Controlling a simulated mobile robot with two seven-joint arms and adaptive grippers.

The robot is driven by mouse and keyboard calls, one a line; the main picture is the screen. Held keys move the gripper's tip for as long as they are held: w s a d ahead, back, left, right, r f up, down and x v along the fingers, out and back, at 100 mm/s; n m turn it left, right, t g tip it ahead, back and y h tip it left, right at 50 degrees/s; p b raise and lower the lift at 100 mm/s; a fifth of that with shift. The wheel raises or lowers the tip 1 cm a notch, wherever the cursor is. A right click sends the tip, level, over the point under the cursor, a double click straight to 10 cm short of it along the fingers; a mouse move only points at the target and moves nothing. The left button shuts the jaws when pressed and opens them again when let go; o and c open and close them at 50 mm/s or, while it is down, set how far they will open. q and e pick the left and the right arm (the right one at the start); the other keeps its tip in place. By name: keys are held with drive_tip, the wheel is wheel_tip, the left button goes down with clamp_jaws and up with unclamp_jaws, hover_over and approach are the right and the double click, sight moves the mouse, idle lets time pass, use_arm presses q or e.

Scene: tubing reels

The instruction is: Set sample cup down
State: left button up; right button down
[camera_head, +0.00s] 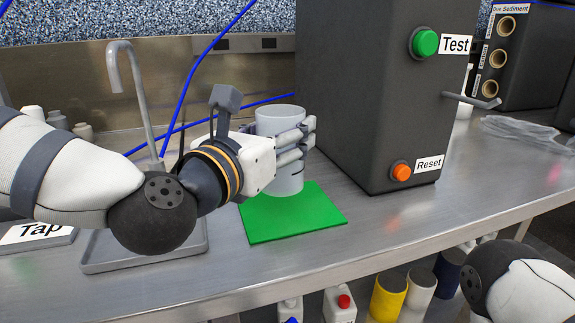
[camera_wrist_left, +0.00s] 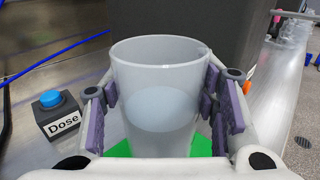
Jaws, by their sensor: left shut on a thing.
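The sample cup (camera_head: 283,180) is a translucent whitish beaker, upright at the green mat (camera_head: 292,219). My left gripper (camera_head: 300,140) is shut around its upper part from the left. In the left wrist view the cup (camera_wrist_left: 158,95) stands between the purple finger pads, with pale liquid visible inside, and green mat (camera_wrist_left: 205,145) shows below it. The cup's base appears over the rear part of the mat; I cannot tell whether it touches. My right gripper is not in view.
A dark box with a green Test button (camera_head: 425,42) and an orange Reset button (camera_head: 401,172) stands just right of the cup. A tap (camera_head: 138,90) and tray (camera_head: 150,262) are at the left. A blue Dose button (camera_wrist_left: 50,99) shows in the wrist view. Blue tubes run behind.

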use_arm(q)
drive_tip(key=shift+w+d+f, duration=0.35)
drive_tip(key=shift+w+f, duration=0.25)
drive_tip(key=shift+f, duration=0.15)
wheel_tip(320, 180, down, 4)
drive_tip(key=shift+w+d+r+b, duration=0.15)
drive_tip(key=shift+r+b, duration=0.1)
drive_tip(key=shift+b, duration=0.1)
drive_tip(key=shift+r, duration=0.15)
drive_tip(key=o, duration=1.1)
drive_tip(key=shift+f, duration=0.3)
drive_tip(key=o, duration=0.4)
drive_tip(key=shift+o, duration=0.2)
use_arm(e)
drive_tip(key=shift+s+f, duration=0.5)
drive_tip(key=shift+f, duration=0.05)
use_arm(q)
drive_tip(key=shift+r, duration=0.15)
